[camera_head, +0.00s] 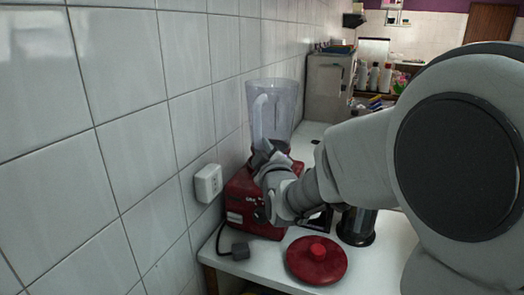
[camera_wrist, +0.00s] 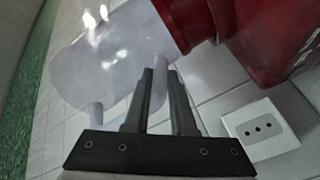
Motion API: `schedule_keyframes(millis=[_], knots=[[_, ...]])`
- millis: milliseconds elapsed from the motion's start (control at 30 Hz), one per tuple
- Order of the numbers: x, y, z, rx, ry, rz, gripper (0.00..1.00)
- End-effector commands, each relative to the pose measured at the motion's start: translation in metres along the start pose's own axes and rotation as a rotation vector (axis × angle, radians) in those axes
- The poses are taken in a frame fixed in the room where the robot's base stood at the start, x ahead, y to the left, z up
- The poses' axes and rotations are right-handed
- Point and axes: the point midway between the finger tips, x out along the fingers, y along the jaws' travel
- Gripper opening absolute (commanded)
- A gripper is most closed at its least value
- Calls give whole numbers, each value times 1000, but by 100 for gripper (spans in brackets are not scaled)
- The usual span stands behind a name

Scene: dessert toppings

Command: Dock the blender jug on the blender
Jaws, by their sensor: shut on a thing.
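The clear blender jug (camera_head: 273,100) stands roughly upright over the red blender base (camera_head: 243,207) in the head view. My gripper (camera_head: 264,152) is at the lower part of the jug, on the near side. In the wrist view my gripper (camera_wrist: 160,77) is shut on the handle of the jug (camera_wrist: 100,62), with a finger on each side. The jug's bottom end meets a dark red part beside the red blender base (camera_wrist: 270,45). My wrist hides the joint in the head view, so I cannot tell whether the jug is seated.
A red round lid (camera_head: 317,262) lies on the white counter near its front edge. A dark canister (camera_head: 356,226) stands right of the base. The tiled wall with a white socket (camera_head: 208,183) is close on the left.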

Motion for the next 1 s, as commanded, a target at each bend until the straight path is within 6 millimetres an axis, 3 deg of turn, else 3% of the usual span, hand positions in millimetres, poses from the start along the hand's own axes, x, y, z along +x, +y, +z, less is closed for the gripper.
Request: schedule_keyframes(millis=[1000], knots=[[0, -4, 3, -1, 7, 9, 0]])
